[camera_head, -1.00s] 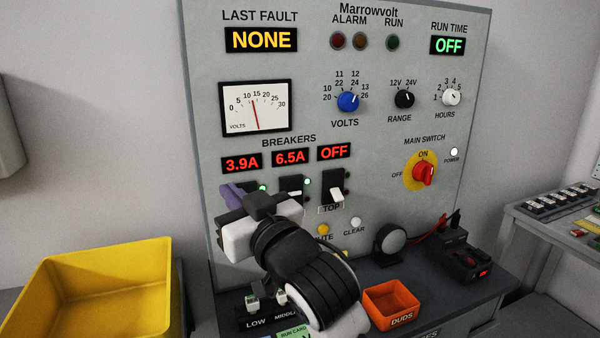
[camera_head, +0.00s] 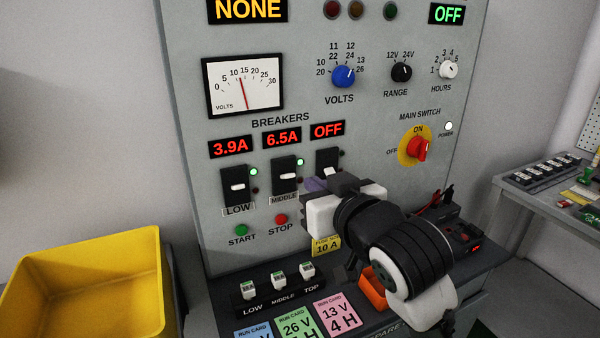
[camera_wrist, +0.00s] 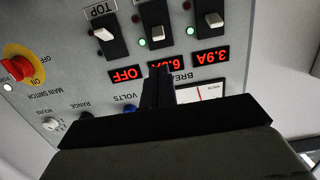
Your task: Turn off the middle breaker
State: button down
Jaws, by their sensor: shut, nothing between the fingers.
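The middle breaker (camera_head: 285,177) is a black switch with a white lever under the red 6.5A display (camera_head: 282,138). Its green lamp (camera_head: 300,162) is lit. It also shows upside down in the wrist view (camera_wrist: 156,32), with a green lamp lit beside it. My gripper (camera_head: 316,184) is shut and empty, in front of the panel just right of the middle breaker and over the lower part of the top breaker (camera_head: 327,158). In the wrist view my fingers (camera_wrist: 158,76) partly cover the middle display, and no contact with the lever shows.
The low breaker (camera_head: 236,187) reads 3.9A with a lit green lamp; the top display (camera_head: 327,130) reads OFF. Green start (camera_head: 242,230) and red stop (camera_head: 281,219) buttons sit below. A yellow bin (camera_head: 85,290) stands left, an orange box (camera_head: 373,290) beneath my arm.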

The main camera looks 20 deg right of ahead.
aim_at(288, 176)
jog(key=w, duration=0.3)
jog(key=w+p, duration=0.1)
jog(key=w, duration=0.2)
jog(key=w+f+p, duration=0.1)
jog(key=w, duration=0.2)
jog(key=shift+a+f, duration=0.1)
jog(key=shift+a, duration=0.1)
jog(key=shift+w+f, duration=0.15)
jog(key=shift+w, duration=0.15)
jog(key=shift+w+f, duration=0.1)
jog(key=shift+f, duration=0.1)
